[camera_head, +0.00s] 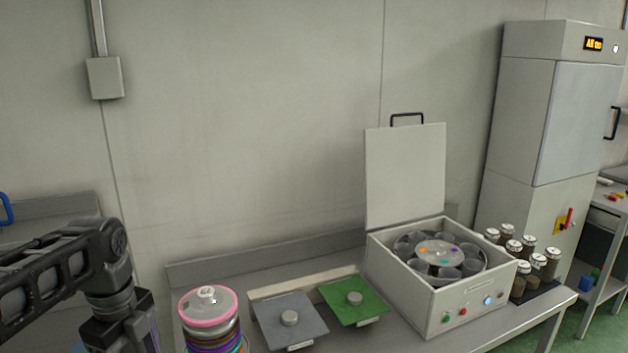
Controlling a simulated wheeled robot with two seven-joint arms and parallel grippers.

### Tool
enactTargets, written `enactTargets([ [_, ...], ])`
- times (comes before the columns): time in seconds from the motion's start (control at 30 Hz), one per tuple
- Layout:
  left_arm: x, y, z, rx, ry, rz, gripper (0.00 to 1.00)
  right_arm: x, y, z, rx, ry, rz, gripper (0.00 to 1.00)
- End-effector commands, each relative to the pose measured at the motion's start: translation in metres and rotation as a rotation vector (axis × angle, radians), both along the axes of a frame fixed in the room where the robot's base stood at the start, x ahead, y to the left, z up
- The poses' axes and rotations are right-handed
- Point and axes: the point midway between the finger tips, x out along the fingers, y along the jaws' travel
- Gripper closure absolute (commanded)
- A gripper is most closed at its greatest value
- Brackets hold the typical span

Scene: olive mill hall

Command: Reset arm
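My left arm comes in from the left edge in the head view. Its black links bend at a joint and point down, running out at the bottom edge. The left gripper's fingers are below the picture and do not show, so I cannot see whether they hold anything. My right arm and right gripper are not in view.
Close right of my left arm stands a pink-rimmed stack with coloured rings (208,305). On the steel bench are a grey plate (270,325), a green plate (370,308), an open-lidded machine (400,290) and several jars (538,262). A tall cabinet (545,130) stands behind.

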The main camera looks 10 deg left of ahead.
Motion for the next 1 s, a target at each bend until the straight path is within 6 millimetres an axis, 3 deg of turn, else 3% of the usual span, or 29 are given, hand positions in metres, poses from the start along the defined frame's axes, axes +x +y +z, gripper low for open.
enactTargets([
  [0.33, 0.025, -0.029, -0.061, -0.059, -0.003, 0.128, 0.33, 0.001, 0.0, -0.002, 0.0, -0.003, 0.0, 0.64],
  [0.57, 0.042, -0.07, -0.135, -0.136, 0.009, 0.313, 0.33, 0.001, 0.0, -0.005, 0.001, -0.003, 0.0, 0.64],
  [0.67, 0.044, -0.097, -0.179, -0.183, 0.027, 0.437, 0.33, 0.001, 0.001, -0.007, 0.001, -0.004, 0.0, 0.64],
  [0.77, 0.036, -0.135, -0.239, -0.24, 0.069, 0.622, 0.33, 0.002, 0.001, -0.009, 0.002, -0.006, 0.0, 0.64],
  [0.87, 0.012, -0.18, -0.306, -0.294, 0.133, 0.877, 0.33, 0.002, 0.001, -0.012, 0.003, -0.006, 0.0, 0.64],
  [1.0, -0.045, -0.232, -0.385, -0.323, 0.234, 1.286, 0.33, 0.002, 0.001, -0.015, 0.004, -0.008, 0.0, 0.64],
])
